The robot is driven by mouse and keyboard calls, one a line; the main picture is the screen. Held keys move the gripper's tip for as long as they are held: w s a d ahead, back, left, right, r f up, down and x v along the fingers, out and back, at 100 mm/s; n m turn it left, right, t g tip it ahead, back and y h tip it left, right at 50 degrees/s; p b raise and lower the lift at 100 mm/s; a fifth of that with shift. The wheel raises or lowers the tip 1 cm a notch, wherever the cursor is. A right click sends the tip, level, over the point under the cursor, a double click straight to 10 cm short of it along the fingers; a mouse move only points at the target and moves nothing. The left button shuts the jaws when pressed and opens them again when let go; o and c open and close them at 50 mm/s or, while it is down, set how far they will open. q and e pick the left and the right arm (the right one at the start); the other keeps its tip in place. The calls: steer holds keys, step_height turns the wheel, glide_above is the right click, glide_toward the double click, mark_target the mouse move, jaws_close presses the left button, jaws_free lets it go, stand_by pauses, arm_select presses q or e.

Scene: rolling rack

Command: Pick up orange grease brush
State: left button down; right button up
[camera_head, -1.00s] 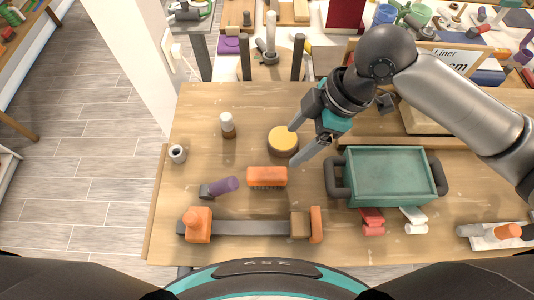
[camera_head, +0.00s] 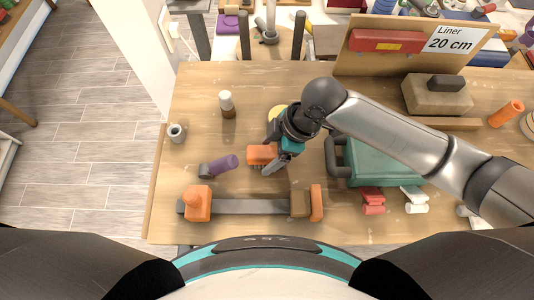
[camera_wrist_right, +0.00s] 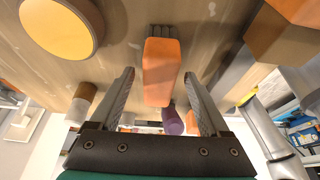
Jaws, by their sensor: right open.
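The orange grease brush (camera_head: 260,154) lies on the wooden table, partly covered by my right gripper in the head view. In the right wrist view the brush (camera_wrist_right: 161,70) shows its orange block with dark bristles at the far end. My right gripper (camera_head: 271,158) is open. In the wrist view its two fingers (camera_wrist_right: 159,100) stand apart on either side of the brush's line, with a gap on each side; I cannot tell whether they reach around it. My left gripper is not in view.
A yellow round lid (camera_wrist_right: 60,28) lies close to the brush. A purple-handled tool (camera_head: 222,166) is left of it, and a long clamp (camera_head: 250,206) lies in front. The table's left part has free room.

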steer(key=shift+w+a+f, duration=0.1)
steer(key=shift+a+f, duration=0.2)
steer(key=shift+f, duration=0.35)
jaws_close()
